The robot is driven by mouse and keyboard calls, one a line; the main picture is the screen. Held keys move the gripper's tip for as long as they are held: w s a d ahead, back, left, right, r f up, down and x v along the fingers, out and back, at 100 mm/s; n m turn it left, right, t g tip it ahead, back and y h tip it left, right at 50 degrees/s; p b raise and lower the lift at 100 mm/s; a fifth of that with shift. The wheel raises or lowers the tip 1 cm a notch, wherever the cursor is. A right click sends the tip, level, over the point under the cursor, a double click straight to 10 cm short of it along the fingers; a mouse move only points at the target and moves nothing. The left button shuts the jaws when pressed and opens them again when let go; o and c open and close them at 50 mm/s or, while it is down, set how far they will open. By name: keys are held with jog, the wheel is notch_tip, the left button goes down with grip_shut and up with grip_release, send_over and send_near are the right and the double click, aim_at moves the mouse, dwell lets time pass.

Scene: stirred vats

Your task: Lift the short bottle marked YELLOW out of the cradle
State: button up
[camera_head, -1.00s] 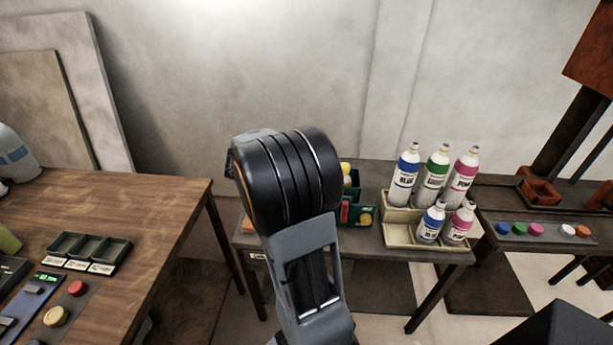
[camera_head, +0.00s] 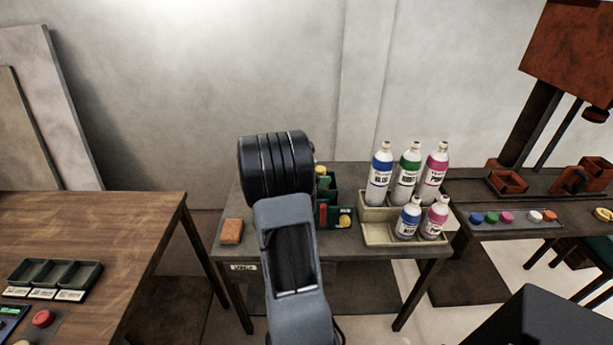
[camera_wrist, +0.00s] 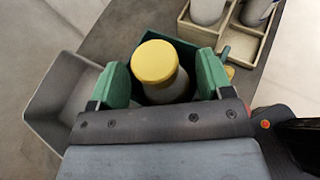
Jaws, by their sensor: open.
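The bottle with a yellow cap (camera_wrist: 155,63) stands in the wrist view, seen from above; its label does not show. In the head view its yellow cap (camera_head: 320,169) peeps out beside my arm. The green cradle (camera_head: 335,188) stands around it on the middle table, partly hidden by my arm. My gripper (camera_wrist: 162,78) is open, with one green-padded finger on each side of the bottle. I cannot tell whether the pads touch it.
A grey bin (camera_wrist: 58,100) lies left of my gripper. An orange block (camera_head: 231,231) sits on the table's left part. A wooden table (camera_head: 120,225) stands at left.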

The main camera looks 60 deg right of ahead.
jog(key=shift+s+d+f, duration=0.25)
jog(key=shift+d, duration=0.35)
jog(key=shift+c, duration=0.3)
jog(key=c, duration=1.1)
jog(key=o, duration=0.6)
jog(key=shift+c, duration=0.2)
jog(key=c, duration=0.3)
jog(key=shift+c, duration=0.3)
jog(key=shift+r, duration=0.1)
